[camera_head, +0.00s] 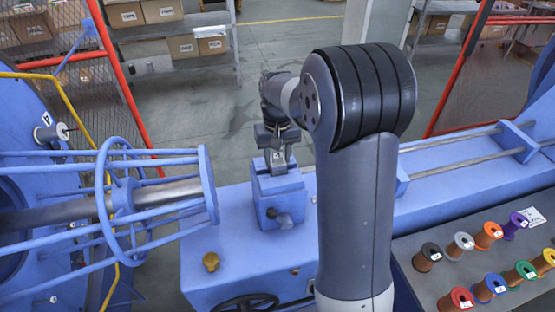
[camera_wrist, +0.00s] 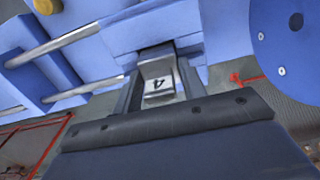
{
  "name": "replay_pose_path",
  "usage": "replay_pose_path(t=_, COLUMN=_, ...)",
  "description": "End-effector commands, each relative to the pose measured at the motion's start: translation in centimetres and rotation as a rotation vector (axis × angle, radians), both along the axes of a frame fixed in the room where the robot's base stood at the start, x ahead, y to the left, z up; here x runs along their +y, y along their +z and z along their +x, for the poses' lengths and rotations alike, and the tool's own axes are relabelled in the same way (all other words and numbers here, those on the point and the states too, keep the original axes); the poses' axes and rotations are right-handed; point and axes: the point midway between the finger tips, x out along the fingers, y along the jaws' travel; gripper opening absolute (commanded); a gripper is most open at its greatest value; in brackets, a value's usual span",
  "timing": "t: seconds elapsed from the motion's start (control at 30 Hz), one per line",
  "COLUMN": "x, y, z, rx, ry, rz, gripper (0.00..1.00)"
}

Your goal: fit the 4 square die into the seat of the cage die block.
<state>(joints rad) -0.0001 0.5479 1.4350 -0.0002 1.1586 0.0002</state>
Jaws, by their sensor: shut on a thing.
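The 4 square die (camera_wrist: 158,82) is a grey metal piece marked 4, held between the two fingers of my gripper (camera_wrist: 157,95) in the wrist view. Its far end meets a dark opening in the blue cage die block (camera_wrist: 190,45). In the head view the blue block (camera_head: 278,200) stands on the blue machine bed, with a dark knob on its front. My gripper (camera_head: 277,158) points down at the block's top, with the grey die (camera_head: 279,160) low between the fingers. I cannot tell how deep the die sits in the seat.
Metal rods (camera_head: 450,165) run to the right. Several coloured spools (camera_head: 488,235) stand on a grey table at the lower right.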

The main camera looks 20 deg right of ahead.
Motion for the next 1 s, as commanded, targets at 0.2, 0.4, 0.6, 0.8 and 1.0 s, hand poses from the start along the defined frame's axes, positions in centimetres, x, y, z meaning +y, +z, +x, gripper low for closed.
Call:
replay_pose_path(t=0.2, x=0.0, y=-2.0, z=0.0, rx=-0.002, ry=0.000, rz=0.000, gripper=0.00)
replay_pose_path(t=0.4, x=0.0, y=-2.0, z=0.1, rx=-0.003, ry=0.000, rz=0.000, gripper=0.00)
replay_pose_path(t=0.6, x=0.0, y=-2.4, z=0.0, rx=0.000, ry=0.000, rz=0.000, gripper=0.43)
replay_pose_path(t=0.8, x=0.0, y=-2.4, z=0.0, rx=0.000, ry=0.000, rz=0.000, gripper=0.59)
replay_pose_path(t=1.0, x=0.0, y=-2.4, z=0.0, rx=0.000, ry=0.000, rz=0.000, gripper=0.61)
